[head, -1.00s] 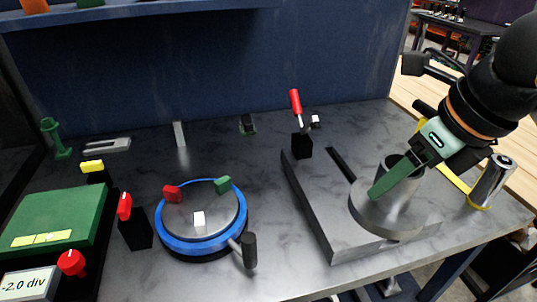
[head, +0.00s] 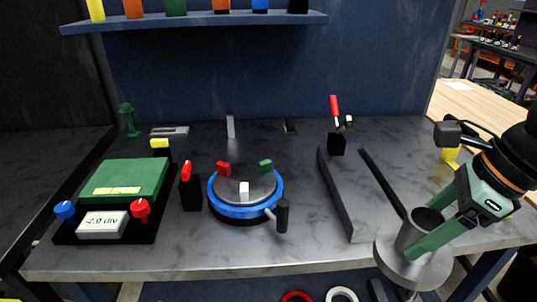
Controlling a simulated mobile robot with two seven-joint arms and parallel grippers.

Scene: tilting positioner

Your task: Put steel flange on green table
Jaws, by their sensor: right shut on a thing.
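The steel flange (head: 386,256), a grey disc with a hollow upright hub, is at the lower right of the head view. My right gripper (head: 420,232) is shut on the hub, with its green fingers at the hub wall. The flange overlaps the bench's front edge in the picture and appears held clear of the bench. The green table (head: 143,172) is a flat green plate on a black base at the left, with a yellow level strip (head: 117,191) near its front. My left gripper is not in view.
A blue-rimmed turntable (head: 214,201) with small blocks and a black handle (head: 283,214) stands mid-bench. A red-topped black post (head: 190,190) stands between it and the green table. A grey slab (head: 345,200) lies right of it. A shelf (head: 200,23) hangs behind.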

